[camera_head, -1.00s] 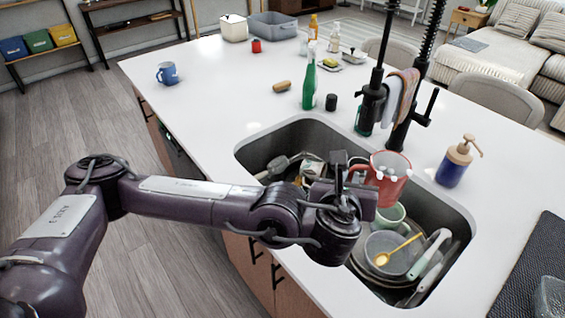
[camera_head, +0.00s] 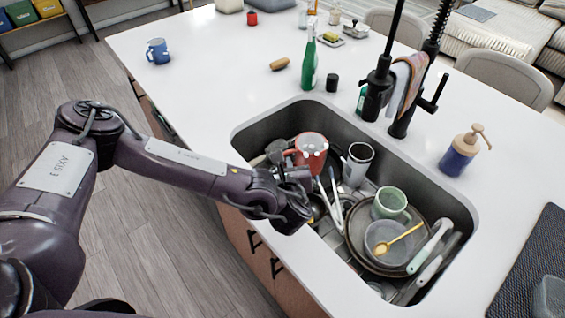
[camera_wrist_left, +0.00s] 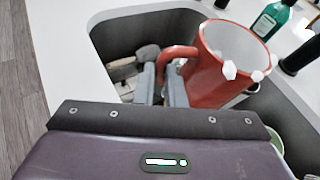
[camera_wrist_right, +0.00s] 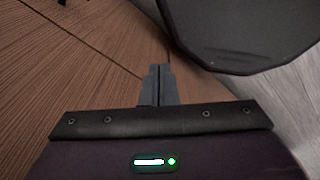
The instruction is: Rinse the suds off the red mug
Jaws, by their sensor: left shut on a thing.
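The red mug (camera_head: 311,150) is held over the left part of the sink, with white suds spots on its side. In the left wrist view the mug (camera_wrist_left: 222,75) is tilted, its mouth showing a pale inside, with white suds blobs along its rim and lower side. My left gripper (camera_wrist_left: 160,82) is shut on its handle. The black tap (camera_head: 383,82) stands behind the sink (camera_head: 235,135); I see no water stream. My right gripper (camera_wrist_right: 158,85) shows only in its own wrist view, fingers together and empty, near a brown wood panel.
A soap dispenser (camera_head: 461,152) stands right of the tap. A green bottle (camera_head: 310,65) stands behind the sink. The left counter is mostly clear.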

